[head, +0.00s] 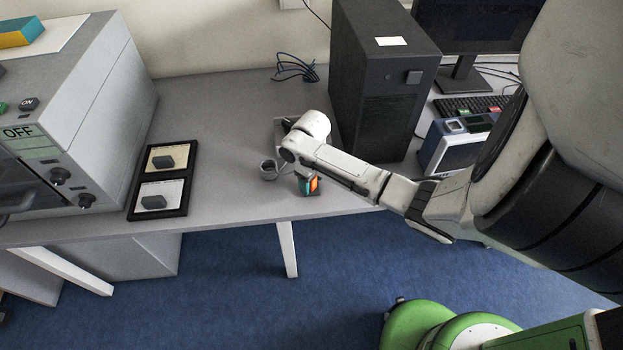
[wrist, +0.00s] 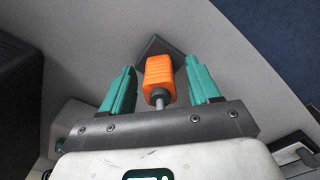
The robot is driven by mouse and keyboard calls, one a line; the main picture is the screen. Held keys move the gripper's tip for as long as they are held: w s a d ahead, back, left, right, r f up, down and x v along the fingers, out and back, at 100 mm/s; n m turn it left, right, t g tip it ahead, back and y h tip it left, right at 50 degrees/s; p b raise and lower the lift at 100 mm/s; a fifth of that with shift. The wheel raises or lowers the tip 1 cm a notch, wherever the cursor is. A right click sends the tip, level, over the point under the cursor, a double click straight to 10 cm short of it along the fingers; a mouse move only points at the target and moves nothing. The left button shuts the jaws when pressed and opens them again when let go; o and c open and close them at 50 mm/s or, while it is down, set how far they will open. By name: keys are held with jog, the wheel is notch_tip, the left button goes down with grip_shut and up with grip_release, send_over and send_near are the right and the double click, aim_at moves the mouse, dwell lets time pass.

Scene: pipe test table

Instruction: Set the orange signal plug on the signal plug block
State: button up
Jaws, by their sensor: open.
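The orange signal plug (wrist: 160,74) stands between the two teal fingers of my gripper (wrist: 159,66) in the wrist view, with its grey pin toward the palm. Gaps show on both sides of it, so the fingers are apart and not touching it. A dark grey block (wrist: 153,46), likely the signal plug block, shows behind the plug; whether the plug rests on it I cannot tell. In the head view my gripper (head: 309,185) is low over the table near the front edge, with the orange plug (head: 315,183) partly hidden by a finger.
A black tray (head: 131,208) with two dark blocks on cards lies further left, by a grey cabinet (head: 110,85). A black computer tower (head: 375,90) stands behind my arm. The table's middle is clear.

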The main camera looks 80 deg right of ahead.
notch_tip(320, 180, up, 12)
jog(key=w+a+r+n+t, duration=0.1)
jog(key=w+a+r+t, duration=0.1)
jog(key=w+a, duration=0.9)
jog(key=w+a+n+t+y, duration=0.1)
jog(key=a+y, duration=0.1)
jog(key=a, duration=1.1)
jog(key=s+a+f, duration=0.4)
jog(key=s+a, duration=0.3)
jog(key=s, duration=0.1)
jog(key=s+d+f+n+g+h, duration=0.1)
jog(key=s+d+n+g+h, duration=0.1)
jog(key=s, duration=0.8)
jog(key=shift+d+f, duration=0.25)
jog(key=shift+d, duration=0.05)
